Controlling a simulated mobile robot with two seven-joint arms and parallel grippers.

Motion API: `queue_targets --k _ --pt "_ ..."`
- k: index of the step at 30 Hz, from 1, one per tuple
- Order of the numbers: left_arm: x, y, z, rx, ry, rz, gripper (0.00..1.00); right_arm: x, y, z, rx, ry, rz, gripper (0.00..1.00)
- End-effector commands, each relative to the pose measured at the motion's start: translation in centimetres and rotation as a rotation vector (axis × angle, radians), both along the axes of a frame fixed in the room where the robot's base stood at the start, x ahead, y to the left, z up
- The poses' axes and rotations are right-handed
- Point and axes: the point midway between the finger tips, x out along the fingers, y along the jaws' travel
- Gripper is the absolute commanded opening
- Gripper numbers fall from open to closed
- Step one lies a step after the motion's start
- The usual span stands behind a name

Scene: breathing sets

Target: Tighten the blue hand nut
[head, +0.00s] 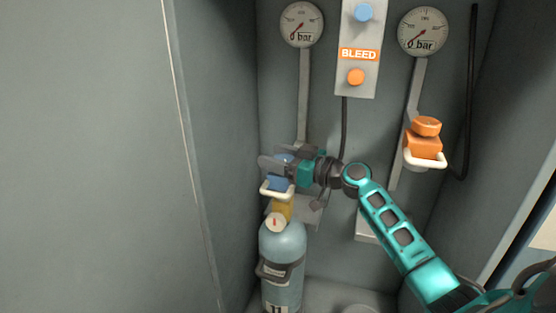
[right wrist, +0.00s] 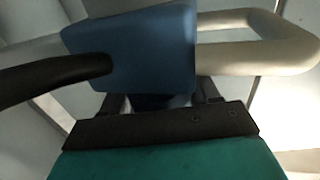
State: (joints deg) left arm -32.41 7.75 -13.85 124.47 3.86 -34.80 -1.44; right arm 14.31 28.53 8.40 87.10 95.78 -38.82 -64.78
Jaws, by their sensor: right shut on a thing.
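The blue hand nut (head: 284,158) sits on top of a blue connector block (head: 279,184) with a white handle, above the yellow valve of the blue-grey cylinder (head: 283,245). My right gripper (head: 281,161) reaches in from the right and is shut on the nut, whose sides the fingers mostly hide. My left gripper is not in view.
An orange connector (head: 423,145) with its own nut and white handle hangs on the right. Two gauges (head: 302,24) (head: 424,31) and a bleed panel (head: 358,54) are on the back wall. A grey side wall (head: 215,130) stands close left of the cylinder.

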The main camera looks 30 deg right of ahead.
Motion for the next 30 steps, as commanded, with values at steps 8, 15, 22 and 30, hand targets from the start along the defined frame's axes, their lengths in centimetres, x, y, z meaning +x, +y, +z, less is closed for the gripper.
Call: queue_targets --k 8,15,22,30 --pt "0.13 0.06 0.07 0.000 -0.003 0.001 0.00 -0.11 0.24 0.12 0.004 -0.001 0.252 0.30" --pt "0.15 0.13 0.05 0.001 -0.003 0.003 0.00 -0.37 0.54 0.20 0.005 -0.001 0.469 0.30" --pt "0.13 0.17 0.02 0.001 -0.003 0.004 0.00 -0.63 0.73 0.17 0.004 0.000 0.615 0.30" --pt "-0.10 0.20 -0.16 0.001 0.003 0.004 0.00 -0.86 0.87 0.15 0.004 0.001 0.729 0.30"
